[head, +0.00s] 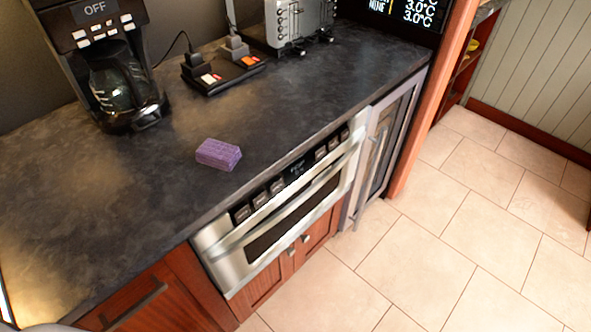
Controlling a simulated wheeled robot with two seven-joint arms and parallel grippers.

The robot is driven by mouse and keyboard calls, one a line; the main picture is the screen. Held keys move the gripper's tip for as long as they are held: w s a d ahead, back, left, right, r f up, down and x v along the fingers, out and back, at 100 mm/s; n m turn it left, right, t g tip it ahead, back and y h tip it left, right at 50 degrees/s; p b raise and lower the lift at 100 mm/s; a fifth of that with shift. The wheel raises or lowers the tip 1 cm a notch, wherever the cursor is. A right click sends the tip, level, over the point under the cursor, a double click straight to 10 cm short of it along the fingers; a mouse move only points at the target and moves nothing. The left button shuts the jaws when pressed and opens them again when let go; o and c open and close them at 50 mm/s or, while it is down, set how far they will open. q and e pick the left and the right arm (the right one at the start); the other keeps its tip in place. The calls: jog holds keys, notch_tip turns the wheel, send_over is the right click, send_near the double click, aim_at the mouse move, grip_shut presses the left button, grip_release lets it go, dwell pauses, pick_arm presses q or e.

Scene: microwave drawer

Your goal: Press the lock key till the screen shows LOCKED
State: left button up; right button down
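The microwave drawer (222,255) is built in under the dark counter, with a steel front that looks closed. Its control strip runs along the top of the front. The small dark screen (297,168) sits mid-strip with faint lit characters, too small to read. Several keys sit to its left (259,197) and right (327,148). Their labels are too small to read, so I cannot tell which is the lock key. Neither of my grippers is in view.
On the counter (130,200) are a purple sponge (218,154), a coffee maker reading OFF (108,65), a power strip with plugs (224,75) and a steel toaster (300,22). A glass-door cooler (385,140) stands right of the drawer. The tiled floor (420,260) in front is clear.

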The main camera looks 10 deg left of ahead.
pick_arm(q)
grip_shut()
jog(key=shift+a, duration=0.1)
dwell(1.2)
